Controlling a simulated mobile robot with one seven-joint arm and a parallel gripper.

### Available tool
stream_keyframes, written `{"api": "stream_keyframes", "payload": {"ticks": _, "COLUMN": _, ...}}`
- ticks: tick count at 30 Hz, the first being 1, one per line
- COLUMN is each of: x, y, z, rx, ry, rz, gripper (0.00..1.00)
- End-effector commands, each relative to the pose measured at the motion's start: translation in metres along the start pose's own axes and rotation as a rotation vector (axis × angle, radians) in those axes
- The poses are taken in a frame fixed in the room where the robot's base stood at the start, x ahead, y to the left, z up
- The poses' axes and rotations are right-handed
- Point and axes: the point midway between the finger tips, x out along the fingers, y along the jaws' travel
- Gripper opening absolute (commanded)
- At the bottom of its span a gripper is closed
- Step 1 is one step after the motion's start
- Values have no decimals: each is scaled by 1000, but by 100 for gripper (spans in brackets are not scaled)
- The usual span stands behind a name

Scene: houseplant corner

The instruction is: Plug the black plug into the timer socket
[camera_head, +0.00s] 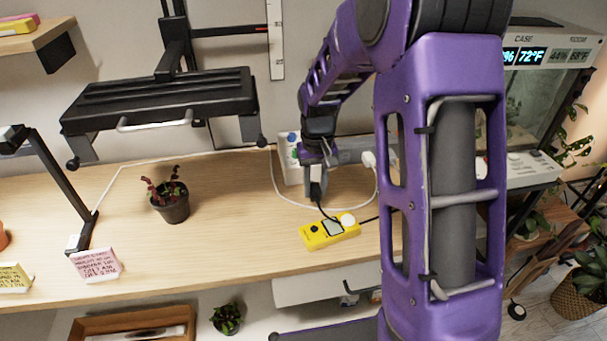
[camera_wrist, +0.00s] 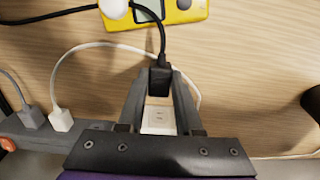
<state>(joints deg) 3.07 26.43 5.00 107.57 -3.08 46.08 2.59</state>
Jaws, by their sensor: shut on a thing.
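My gripper (camera_head: 316,188) points down at the back of the bench, and its fingers (camera_wrist: 160,95) are closed around the black plug (camera_wrist: 159,80). A black cord runs from the plug towards a yellow device (camera_head: 330,230) with a small screen. This device also shows at the top of the wrist view (camera_wrist: 183,12). A white labelled block (camera_wrist: 158,121) shows between my fingers, beyond the plug. I cannot tell whether it is the timer socket, or whether the plug touches it. The plug's front end is hidden.
A grey power strip (camera_wrist: 40,132) with white-corded and grey-corded plugs lies left in the wrist view. A potted plant (camera_head: 170,203) and pink card (camera_head: 97,266) stand on the bench (camera_head: 220,230). A black lamp (camera_head: 160,100) hangs above. The bench between plant and yellow device is clear.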

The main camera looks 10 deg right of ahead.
Motion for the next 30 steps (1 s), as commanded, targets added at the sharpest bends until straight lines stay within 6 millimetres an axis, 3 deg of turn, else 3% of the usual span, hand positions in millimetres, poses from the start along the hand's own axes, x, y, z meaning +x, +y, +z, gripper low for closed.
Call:
{"api": "stream_keyframes", "payload": {"ticks": 6, "x": 4, "y": 8, "z": 11, "rx": 16, "ry": 1, "rz": 0, "gripper": 0}}
{"api": "stream_keyframes", "payload": {"ticks": 11, "x": 9, "y": 8, "z": 8, "rx": 18, "ry": 0, "rz": 0, "gripper": 0}}
{"api": "stream_keyframes", "payload": {"ticks": 20, "x": 27, "y": 8, "z": -12, "rx": 16, "ry": -1, "rz": 0, "gripper": 0}}
{"api": "stream_keyframes", "payload": {"ticks": 30, "x": 24, "y": 9, "z": -41, "rx": 17, "ry": 0, "rz": 0, "gripper": 0}}
